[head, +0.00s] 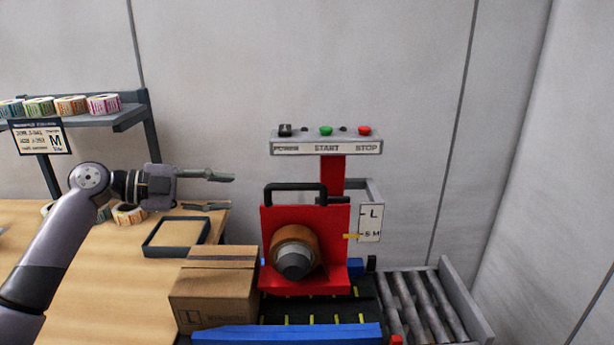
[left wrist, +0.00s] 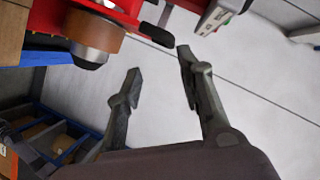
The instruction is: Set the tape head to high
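The red tape head (head: 335,225) stands over the conveyor, with a brown tape roll (head: 297,238) on its front and a black bar handle (head: 296,187) on top. A white scale plate (head: 370,222) on its right reads L above and S M below. A yellow pointer (head: 352,236) sits at the lower S M marks. My left gripper (head: 222,192) is open and empty, left of the tape head and apart from it. In the left wrist view its open fingers (left wrist: 158,62) show below part of the red head (left wrist: 118,12) and roll (left wrist: 97,33). My right gripper is out of view.
A cardboard box (head: 215,290) marked L stands left of the head, beside a blue rail (head: 288,334). A control panel (head: 327,146) is above. Rollers (head: 418,305) lie at right. A table (head: 110,290) with a dark-rimmed tray (head: 148,247) and a label shelf (head: 110,118) are left.

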